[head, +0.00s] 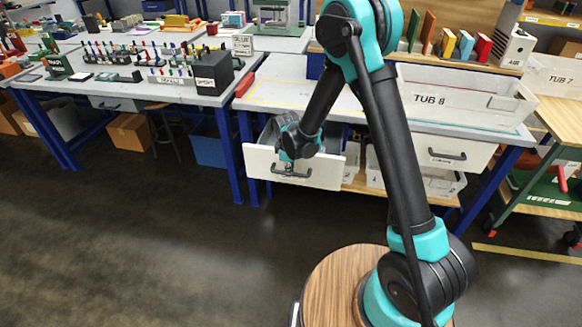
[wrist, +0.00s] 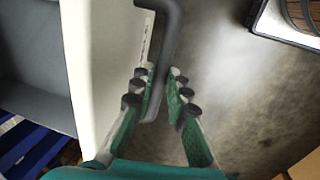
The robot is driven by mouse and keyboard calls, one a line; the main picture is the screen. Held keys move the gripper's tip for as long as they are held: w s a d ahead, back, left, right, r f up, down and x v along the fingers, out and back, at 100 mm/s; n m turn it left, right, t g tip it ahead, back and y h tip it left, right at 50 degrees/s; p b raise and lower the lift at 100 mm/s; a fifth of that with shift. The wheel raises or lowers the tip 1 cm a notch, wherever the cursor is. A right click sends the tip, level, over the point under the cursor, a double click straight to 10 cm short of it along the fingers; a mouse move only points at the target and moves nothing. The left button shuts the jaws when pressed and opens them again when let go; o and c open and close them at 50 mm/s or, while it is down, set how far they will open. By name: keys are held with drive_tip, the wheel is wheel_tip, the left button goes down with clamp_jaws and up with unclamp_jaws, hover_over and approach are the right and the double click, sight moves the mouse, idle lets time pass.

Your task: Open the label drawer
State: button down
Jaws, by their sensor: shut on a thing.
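A white-fronted drawer (head: 325,172) under the middle table stands pulled out in the head view, its open inside partly hidden by my arm. Its front edge (wrist: 92,60) and grey inside (wrist: 30,45) show in the wrist view. A label strip beside the handle is too oblique to read. The dark bar handle (wrist: 172,25) runs down between my fingers. My gripper (wrist: 161,80) is shut on this handle, with one finger on each side; in the head view my gripper (head: 287,164) is at the drawer front.
A closed drawer (head: 470,147) with a dark handle is at the right of the same table. TUB 8 (head: 470,101) stands on top. Clear tubs and a wooden shelf are below. The floor (head: 150,230) before the open drawer is free.

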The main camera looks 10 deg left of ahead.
drive_tip(key=shift+s, duration=0.8)
drive_tip(key=c, duration=1.5)
unclamp_jaws()
drive_tip(key=r, duration=0.4)
drive_tip(key=s+r, duration=0.1)
drive_tip(key=r, duration=0.3)
drive_tip(key=s+r, duration=0.1)
drive_tip(key=r, duration=0.2)
drive_tip(key=shift+s+a+r, duration=0.1)
drive_tip(key=shift+r, duration=0.3)
